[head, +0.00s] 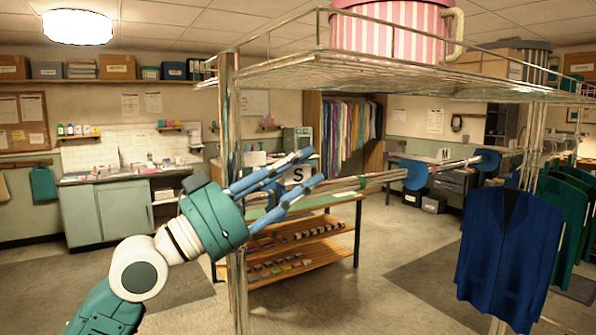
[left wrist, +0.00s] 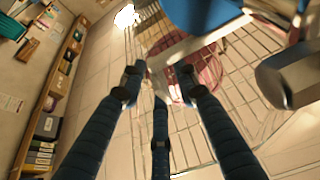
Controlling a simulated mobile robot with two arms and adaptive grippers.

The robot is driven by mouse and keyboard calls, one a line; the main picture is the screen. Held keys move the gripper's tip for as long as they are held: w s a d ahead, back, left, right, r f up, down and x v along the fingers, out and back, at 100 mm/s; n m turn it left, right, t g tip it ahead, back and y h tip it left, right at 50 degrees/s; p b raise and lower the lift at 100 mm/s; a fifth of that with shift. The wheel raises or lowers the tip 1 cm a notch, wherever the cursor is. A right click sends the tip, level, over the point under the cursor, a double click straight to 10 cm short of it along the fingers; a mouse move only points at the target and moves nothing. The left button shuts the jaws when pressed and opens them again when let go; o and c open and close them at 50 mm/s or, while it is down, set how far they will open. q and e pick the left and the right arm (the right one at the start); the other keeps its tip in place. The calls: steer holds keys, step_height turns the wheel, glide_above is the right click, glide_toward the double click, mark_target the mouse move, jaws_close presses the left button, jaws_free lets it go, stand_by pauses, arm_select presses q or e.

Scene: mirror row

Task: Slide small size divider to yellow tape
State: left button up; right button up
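The small size divider, a white card marked S (head: 297,175), shows in the head view between the blue fingers of my left gripper (head: 314,167). The fingers are spread and look open; I cannot tell whether any of them touches the card. In the left wrist view, my left gripper's fingertips (left wrist: 160,78) stand apart, with a pale piece close to them and a blue rounded part (left wrist: 200,14) above. The metal rail (head: 375,179) runs right from the card. I cannot make out any yellow tape. My right gripper is not in view.
Blue discs (head: 415,172) sit along the rail, with a white card marked M (head: 443,155) near them. A navy jacket (head: 507,245) and green garments hang at the right. A wire shelf (head: 400,75) with a pink striped box (head: 390,28) is overhead. A metal post (head: 238,290) stands beside my left gripper.

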arm_select(q)
steer(key=shift+f, duration=0.1)
steer(key=shift+s+a+f, duration=0.1)
steer(key=shift+a+f, duration=0.05)
steer(key=shift+a, duration=0.1)
steer(key=v, duration=1.1)
steer(key=shift+s, duration=0.15)
steer(key=shift+a, duration=0.15)
